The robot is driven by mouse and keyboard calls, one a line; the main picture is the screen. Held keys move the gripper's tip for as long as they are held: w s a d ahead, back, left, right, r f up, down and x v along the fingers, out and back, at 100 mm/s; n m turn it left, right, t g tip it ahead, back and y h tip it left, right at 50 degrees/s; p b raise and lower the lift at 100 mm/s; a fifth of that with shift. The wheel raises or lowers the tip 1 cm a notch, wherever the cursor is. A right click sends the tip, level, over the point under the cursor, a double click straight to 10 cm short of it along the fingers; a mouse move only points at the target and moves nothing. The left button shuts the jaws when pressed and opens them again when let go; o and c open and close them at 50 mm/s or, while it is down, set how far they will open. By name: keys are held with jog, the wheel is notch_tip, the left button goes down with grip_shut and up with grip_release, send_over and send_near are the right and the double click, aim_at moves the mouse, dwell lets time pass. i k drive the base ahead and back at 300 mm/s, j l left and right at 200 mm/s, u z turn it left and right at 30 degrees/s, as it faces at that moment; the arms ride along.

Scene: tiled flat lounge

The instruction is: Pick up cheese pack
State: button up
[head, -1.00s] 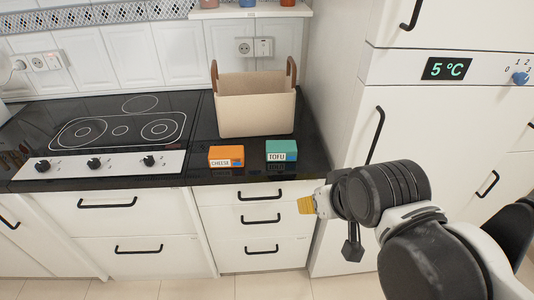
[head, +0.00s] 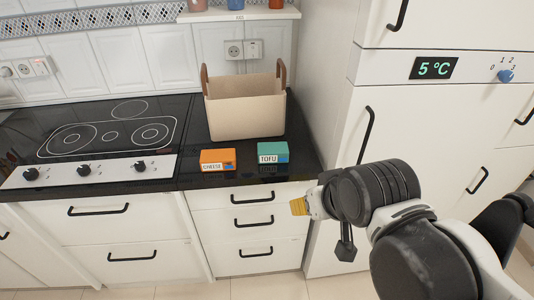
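The cheese pack (head: 216,160) is a small orange box with a white label reading CHEESE. It lies on the black countertop near its front edge, left of the teal tofu pack (head: 272,152). My gripper (head: 298,207) has yellow fingertips and is in front of the counter, below and right of both packs, apart from them. It points left. The fingers are small and seen from the side, so their opening cannot be made out.
A beige basket (head: 246,112) with brown handles stands behind the packs. A cooktop (head: 108,137) with knobs is to the left. A tall white fridge (head: 415,125) bounds the counter on the right. Drawers with black handles (head: 253,222) are below the counter.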

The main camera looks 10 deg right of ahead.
aim_at(218, 159)
jog(key=i+j+z, duration=0.2)
jog(key=z, duration=0.15)
jog(key=i+j+z, duration=0.2)
jog(key=z, duration=0.15)
